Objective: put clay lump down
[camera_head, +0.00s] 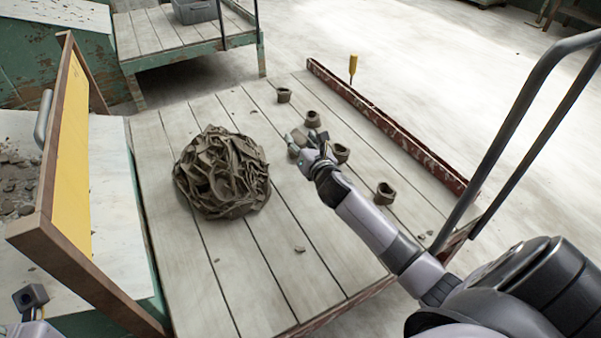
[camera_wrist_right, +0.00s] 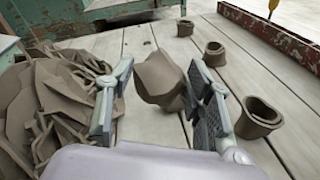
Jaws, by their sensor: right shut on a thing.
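My right gripper (camera_head: 303,143) is shut on a brown clay lump (camera_wrist_right: 160,80) and holds it over the plank deck (camera_head: 265,255). In the right wrist view the lump sits between the two fingers (camera_wrist_right: 155,100), its top angular and tilted; its lower part is partly hidden by a finger. In the head view the lump is mostly hidden by the gripper. What seems to be my left gripper (camera_head: 31,300) shows only in part at the bottom left corner, and its jaws are not clear.
A large crumpled heap of clay trimmings (camera_head: 222,172) lies left of the right gripper. A yellow-faced board (camera_head: 72,150) stands at the left. The front planks are mostly clear.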

